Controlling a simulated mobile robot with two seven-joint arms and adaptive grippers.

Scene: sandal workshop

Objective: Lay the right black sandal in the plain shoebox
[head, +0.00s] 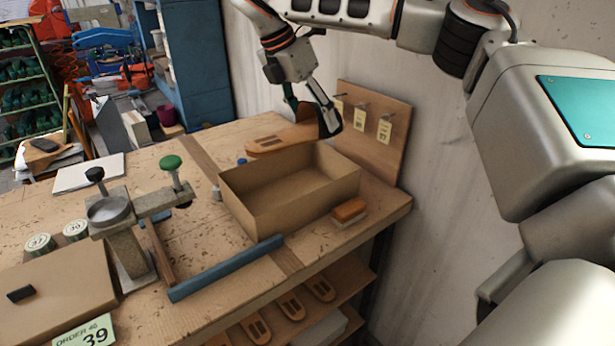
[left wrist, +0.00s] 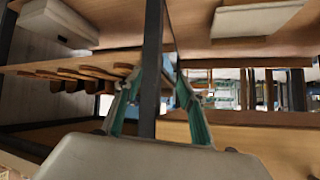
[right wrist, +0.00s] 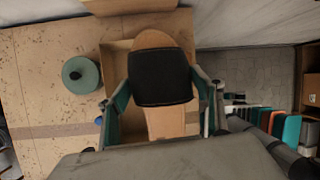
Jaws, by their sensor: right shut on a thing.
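The black sandal, with a tan sole and a wide black strap (right wrist: 160,78), is held between the fingers of my right gripper (right wrist: 163,100).
A brush (head: 349,211) lies right of the shoebox, and a blue bar (head: 225,270) lies in front. A press with a green knob (head: 171,163) stands to the left.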

